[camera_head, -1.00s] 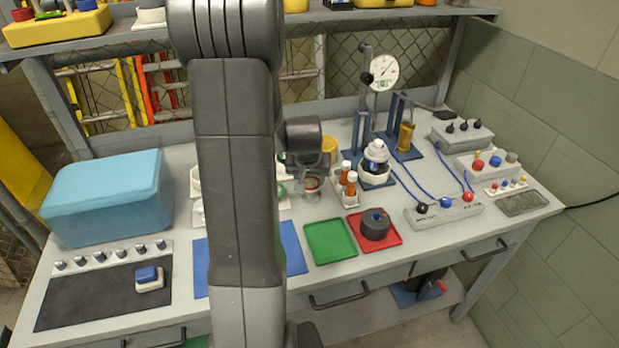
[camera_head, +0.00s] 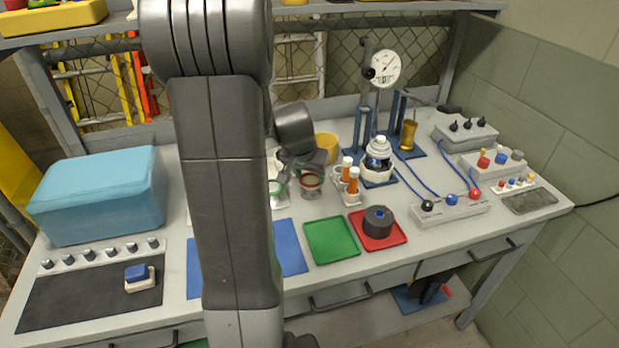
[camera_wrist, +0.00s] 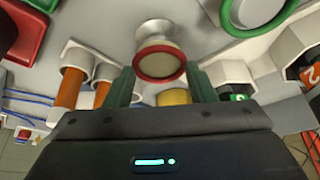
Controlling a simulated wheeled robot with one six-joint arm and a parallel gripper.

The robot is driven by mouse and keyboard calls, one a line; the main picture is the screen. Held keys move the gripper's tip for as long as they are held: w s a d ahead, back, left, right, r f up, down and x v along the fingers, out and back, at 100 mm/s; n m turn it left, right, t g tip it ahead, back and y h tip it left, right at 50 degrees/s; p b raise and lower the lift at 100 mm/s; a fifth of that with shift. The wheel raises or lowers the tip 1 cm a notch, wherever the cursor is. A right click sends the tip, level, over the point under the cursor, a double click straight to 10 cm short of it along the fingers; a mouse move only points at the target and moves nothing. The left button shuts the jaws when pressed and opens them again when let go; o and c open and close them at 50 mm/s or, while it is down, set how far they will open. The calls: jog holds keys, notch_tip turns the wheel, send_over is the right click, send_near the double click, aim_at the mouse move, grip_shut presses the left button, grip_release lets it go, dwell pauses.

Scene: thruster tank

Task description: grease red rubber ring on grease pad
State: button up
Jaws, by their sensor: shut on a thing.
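The red rubber ring (camera_wrist: 160,80) shows in the wrist view around a round beige top, between the two green fingertips of my gripper (camera_wrist: 160,72). My gripper is shut on the ring, one finger at each side. The beige top belongs to a small pale stand (camera_wrist: 154,28). In the head view the red ring (camera_head: 311,181) sits at the top of this stand, beside my gripper (camera_head: 303,163), which is partly hidden by my arm. A flat grey textured pad (camera_head: 528,201) lies at the bench's right end; I cannot tell whether it is the grease pad.
A green ring (camera_head: 276,188) sits left of the stand. A holder with orange-brown vials (camera_head: 352,180) and a white-capped bottle (camera_head: 378,152) stand close on the right. A green tray (camera_head: 330,240) and a red tray (camera_head: 396,228) lie in front. A yellow cup (camera_head: 326,145) is behind.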

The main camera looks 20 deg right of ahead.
jog(key=shift+f+m+g+h+b, duration=0.15)
jog(key=shift+m+g+b, duration=0.05)
jog(key=shift+m+b, duration=0.55)
jog(key=shift+f+m+g+h+b, duration=0.1)
jog(key=shift+m+g+h+b, duration=0.1)
jog(key=shift+m+b, duration=0.55)
jog(key=shift+m+b, duration=0.4)
jog(key=shift+b, duration=0.35)
jog(key=shift+s+r+m+g, duration=0.1)
jog(key=shift+m+g, duration=0.3)
jog(key=n+t+p, duration=0.1)
jog(key=n, duration=0.3)
jog(key=shift+r+p, duration=0.2)
jog(key=shift+p, duration=0.2)
jog(key=shift+n+t+y+p, duration=0.6)
jog(key=shift+n+y+p, duration=0.35)
jog(key=shift+n+p, duration=0.95)
jog(key=shift+f+n, duration=0.2)
jog(key=shift+n, duration=0.5)
